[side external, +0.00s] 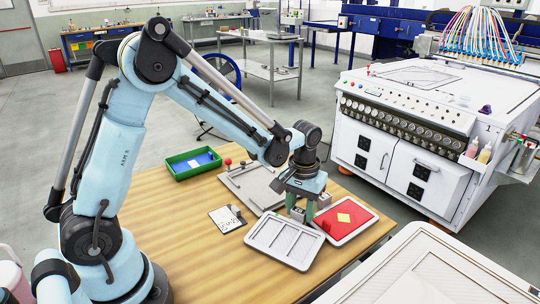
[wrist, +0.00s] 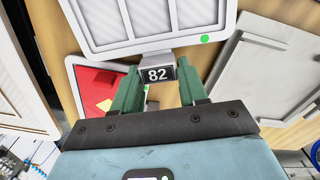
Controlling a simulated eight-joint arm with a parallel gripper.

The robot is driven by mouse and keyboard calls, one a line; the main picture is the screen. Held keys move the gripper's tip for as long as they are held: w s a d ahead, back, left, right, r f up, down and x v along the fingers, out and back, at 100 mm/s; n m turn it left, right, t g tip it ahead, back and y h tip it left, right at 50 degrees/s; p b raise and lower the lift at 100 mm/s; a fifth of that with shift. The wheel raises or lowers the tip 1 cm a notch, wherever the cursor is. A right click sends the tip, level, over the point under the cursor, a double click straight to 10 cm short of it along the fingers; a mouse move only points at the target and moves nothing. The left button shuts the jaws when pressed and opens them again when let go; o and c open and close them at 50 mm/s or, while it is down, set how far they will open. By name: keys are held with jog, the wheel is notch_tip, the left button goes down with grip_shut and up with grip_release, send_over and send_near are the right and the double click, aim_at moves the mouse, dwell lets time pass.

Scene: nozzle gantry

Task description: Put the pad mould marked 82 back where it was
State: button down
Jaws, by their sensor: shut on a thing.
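The pad mould (side external: 284,240) is a white rounded tray with grey slotted panels, near the table's front edge in the side view. In the wrist view the pad mould (wrist: 105,42) fills the top, with a green dot at one corner. Its tab marked 82 (wrist: 157,74) sits between the green fingers of my gripper (wrist: 158,88). My gripper (side external: 300,213) is shut on that tab, at the mould's far right side in the side view. I cannot tell whether the mould rests on the table or is slightly above it.
A white-rimmed tray with a red surface (side external: 331,222) and a yellow diamond lies right beside the mould. A grey plate fixture (side external: 244,184) lies behind. A green bin (side external: 178,172) with blue contents and a marked white card (side external: 224,222) are further left. The table (side external: 190,255) is clear at front left.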

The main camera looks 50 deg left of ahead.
jog(key=shift+w+d, duration=0.7)
jog(key=shift+w, duration=0.2)
jog(key=c, duration=0.5)
grip_release()
notch_tip(320, 180, up, 12)
jog(key=shift+r, duration=0.1)
